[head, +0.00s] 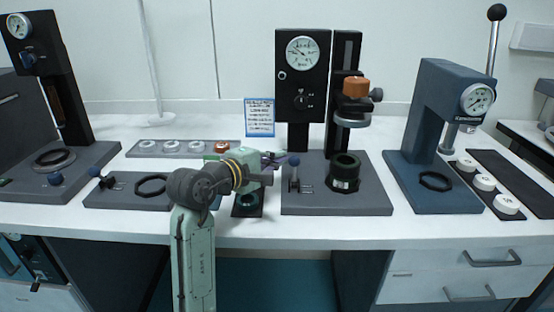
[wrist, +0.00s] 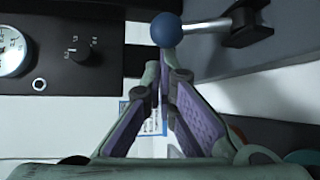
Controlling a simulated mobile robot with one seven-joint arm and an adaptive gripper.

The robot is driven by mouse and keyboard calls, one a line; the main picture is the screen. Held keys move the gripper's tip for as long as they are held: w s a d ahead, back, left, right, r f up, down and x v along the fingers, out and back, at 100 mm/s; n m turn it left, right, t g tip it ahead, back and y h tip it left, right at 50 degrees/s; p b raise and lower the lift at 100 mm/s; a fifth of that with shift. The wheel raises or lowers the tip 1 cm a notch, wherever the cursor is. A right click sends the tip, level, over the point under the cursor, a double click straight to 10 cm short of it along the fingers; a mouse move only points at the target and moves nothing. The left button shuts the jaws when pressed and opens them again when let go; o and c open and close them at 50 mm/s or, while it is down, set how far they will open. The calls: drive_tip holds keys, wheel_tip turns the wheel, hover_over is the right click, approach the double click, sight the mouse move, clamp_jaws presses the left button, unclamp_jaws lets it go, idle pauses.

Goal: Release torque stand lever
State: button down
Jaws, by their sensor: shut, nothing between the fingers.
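The lever is a small blue ball on a metal rod; it stands on the base plate (head: 322,202) of the central black stand (head: 302,80), and its ball (head: 294,160) is up. In the wrist view the blue ball (wrist: 167,30) is just past my fingertips, with its rod running right to a black mount (wrist: 242,25). My gripper (head: 283,159) is shut and empty, its purple-lined fingers (wrist: 164,75) meeting close to the ball. Whether they touch it I cannot tell. The stand's black panel with dial and knob (wrist: 80,55) shows at the left of the wrist view.
A black ring-shaped cup (head: 344,172) sits on the same plate, under an orange-topped head (head: 355,88). Another blue-ball lever (head: 97,172) stands on a plate to the left. A blue-grey press (head: 432,115) stands right. A small sign (head: 259,117) stands behind my gripper.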

drive_tip(key=shift+s+r+m+t+h+b, duration=0.1)
drive_tip(key=shift+s+m+t+h+b, duration=0.25)
drive_tip(key=shift+b, duration=0.25)
drive_tip(key=s+m+t+h+b, duration=0.1)
drive_tip(key=m+t+b, duration=0.1)
drive_tip(key=b, duration=0.2)
drive_tip(key=shift+s+d+h, duration=0.1)
drive_tip(key=shift+s+h, duration=0.15)
drive_tip(key=shift+s, duration=0.05)
drive_tip(key=shift+s+r+m+t+h+b, duration=0.15)
drive_tip(key=shift+s+m+t+h+b, duration=0.5)
drive_tip(key=shift+b, duration=0.55)
drive_tip(key=shift+r+m+h, duration=0.1)
drive_tip(key=shift+m+h, duration=0.15)
drive_tip(key=shift+m, duration=0.15)
drive_tip(key=v, duration=1.2)
drive_tip(key=shift+s+r, duration=0.3)
drive_tip(key=shift+s, duration=0.05)
